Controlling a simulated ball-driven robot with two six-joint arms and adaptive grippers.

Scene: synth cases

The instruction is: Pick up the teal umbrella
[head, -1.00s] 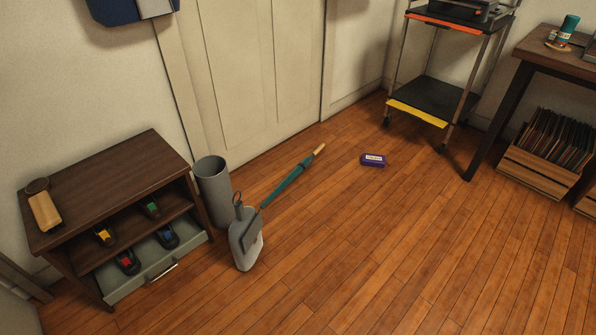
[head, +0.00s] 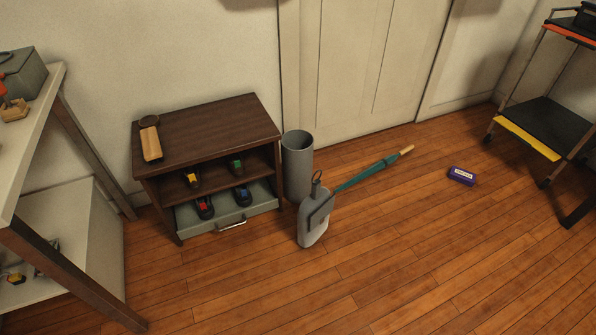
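The teal umbrella (head: 366,173) lies on the wooden floor in front of the pale door in the head view. Its light wooden handle (head: 406,150) points to the far right, and its thin tip end points toward the grey dustpan (head: 313,222). The dustpan stands close to that end and hides part of it. A grey cylindrical bin (head: 298,166) stands behind the dustpan, to the left of the umbrella. Neither of my grippers shows in the view.
A dark brown shoe cabinet (head: 207,124) stands left of the bin, a brush (head: 151,143) on top. A pale shelf unit (head: 75,215) fills the left. A purple box (head: 462,176) lies right of the umbrella. A cart (head: 540,125) stands far right. The front floor is clear.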

